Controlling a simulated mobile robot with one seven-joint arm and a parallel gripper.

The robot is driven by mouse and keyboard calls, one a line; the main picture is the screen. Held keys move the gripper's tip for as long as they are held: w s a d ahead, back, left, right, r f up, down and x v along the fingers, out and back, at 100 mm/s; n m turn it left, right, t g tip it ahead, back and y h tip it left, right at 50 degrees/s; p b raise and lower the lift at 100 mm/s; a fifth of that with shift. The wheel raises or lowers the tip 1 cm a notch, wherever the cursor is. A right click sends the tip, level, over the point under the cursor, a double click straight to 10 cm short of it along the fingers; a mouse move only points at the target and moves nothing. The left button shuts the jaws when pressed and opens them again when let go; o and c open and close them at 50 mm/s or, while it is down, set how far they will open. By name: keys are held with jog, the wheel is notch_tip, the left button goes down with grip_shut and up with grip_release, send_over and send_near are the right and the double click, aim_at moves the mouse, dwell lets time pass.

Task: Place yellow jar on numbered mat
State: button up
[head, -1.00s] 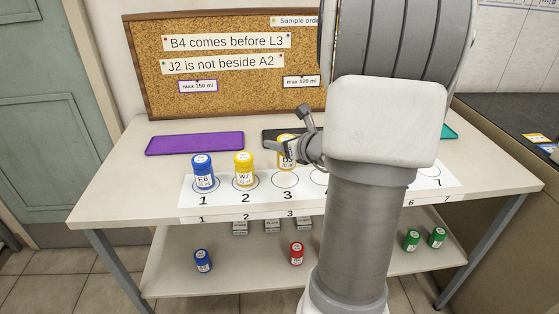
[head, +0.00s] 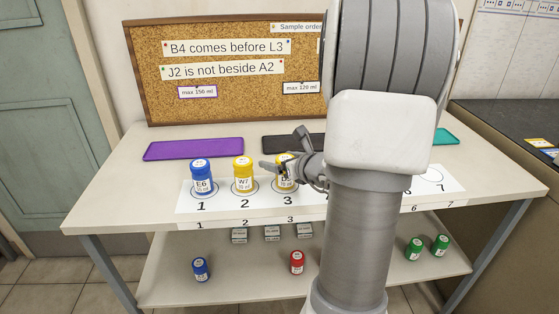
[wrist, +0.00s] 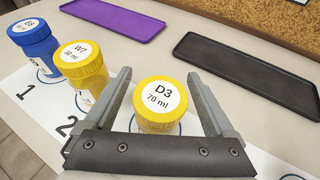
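The yellow jar labelled D3, 70 ml (wrist: 160,105) stands upright on the numbered mat (head: 418,202) at place 3. In the head view the same jar (head: 282,183) is partly hidden by my gripper (head: 287,166). In the wrist view my gripper (wrist: 160,85) has one finger on each side of the jar, with a gap visible on both sides, so it is open around it. Another yellow jar, W7 (head: 244,176), stands at place 2, and a blue jar, E6 (head: 201,178), at place 1.
A purple tray (head: 194,149) and a black tray (wrist: 245,70) lie behind the mat; a teal tray (head: 446,137) is at the right. The lower shelf holds a blue jar (head: 200,269), a red jar (head: 297,262) and two green jars (head: 414,248). My arm hides the mat's middle places.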

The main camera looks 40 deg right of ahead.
jog(key=shift+r, duration=0.2)
jog(key=d+p+v, duration=0.1)
jog(key=p+v, duration=0.2)
jog(key=v, duration=0.9)
jog(key=shift+a+p, duration=0.3)
jog(key=shift+a, duration=0.15)
